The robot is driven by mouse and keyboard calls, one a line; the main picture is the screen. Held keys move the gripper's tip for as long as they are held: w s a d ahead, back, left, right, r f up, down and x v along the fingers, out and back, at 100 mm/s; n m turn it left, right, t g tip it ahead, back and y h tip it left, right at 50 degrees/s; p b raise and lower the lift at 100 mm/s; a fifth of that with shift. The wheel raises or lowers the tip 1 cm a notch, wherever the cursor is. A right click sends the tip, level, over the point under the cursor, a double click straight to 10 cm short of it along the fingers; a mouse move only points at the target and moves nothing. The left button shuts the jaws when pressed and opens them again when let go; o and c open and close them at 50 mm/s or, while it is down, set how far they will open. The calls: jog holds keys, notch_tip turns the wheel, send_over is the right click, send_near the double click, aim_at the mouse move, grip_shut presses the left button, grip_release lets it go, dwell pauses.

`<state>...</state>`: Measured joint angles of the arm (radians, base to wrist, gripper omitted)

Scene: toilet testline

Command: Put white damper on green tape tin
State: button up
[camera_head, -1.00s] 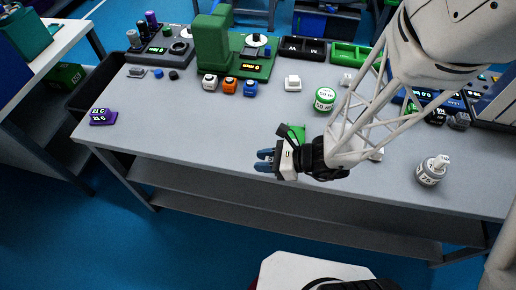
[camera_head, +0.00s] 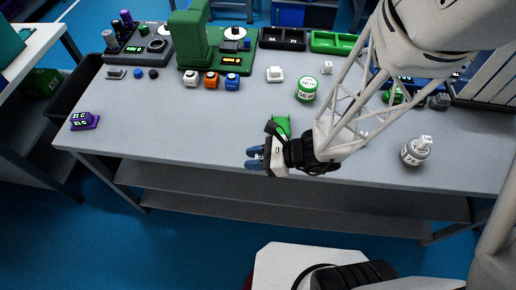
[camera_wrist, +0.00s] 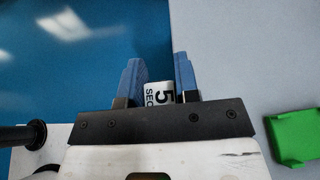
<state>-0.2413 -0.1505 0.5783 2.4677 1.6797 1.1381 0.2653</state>
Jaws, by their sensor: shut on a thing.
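My gripper (camera_head: 250,158) hangs at the front edge of the grey table, with its blue fingers pointing left in the head view. In the wrist view my gripper (camera_wrist: 158,62) is shut on a small white piece (camera_wrist: 159,92) with black print reading 5 and part of "SEC". It appears to be the white damper; most of it is hidden behind the gripper's dark plate. The green tape tin (camera_head: 307,88) is a round tin with a white lettered label and a green rim. It stands on the table, behind and to the right of my gripper, with nothing on top.
A green holder (camera_head: 281,125) lies close behind my gripper; it also shows in the wrist view (camera_wrist: 295,137). A grey bottle-like item (camera_head: 416,151) stands at right. The table's front middle-left is clear.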

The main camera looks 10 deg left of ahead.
jog(key=shift+w+d+r, duration=0.15)
jog(key=shift+w+d, duration=0.1)
jog(key=shift+w, duration=0.3)
jog(key=w+d+r+m+t, duration=0.2)
jog(key=w+d+r, duration=0.1)
jog(key=w+d, duration=0.4)
jog(key=w+d+r+m+t, duration=0.2)
jog(key=w+d+r+t, duration=0.1)
jog(key=w+d, duration=0.5)
jog(key=shift+w+r+m+t+h, duration=0.2)
jog(key=shift+w+m+t+h, duration=0.15)
jog(key=shift+w, duration=0.55)
send_over(304, 81)
jog(key=shift+w+f, duration=0.1)
jog(key=shift+f, duration=0.65)
jog(key=shift+f, duration=0.1)
jog(key=shift+f, duration=1.65)
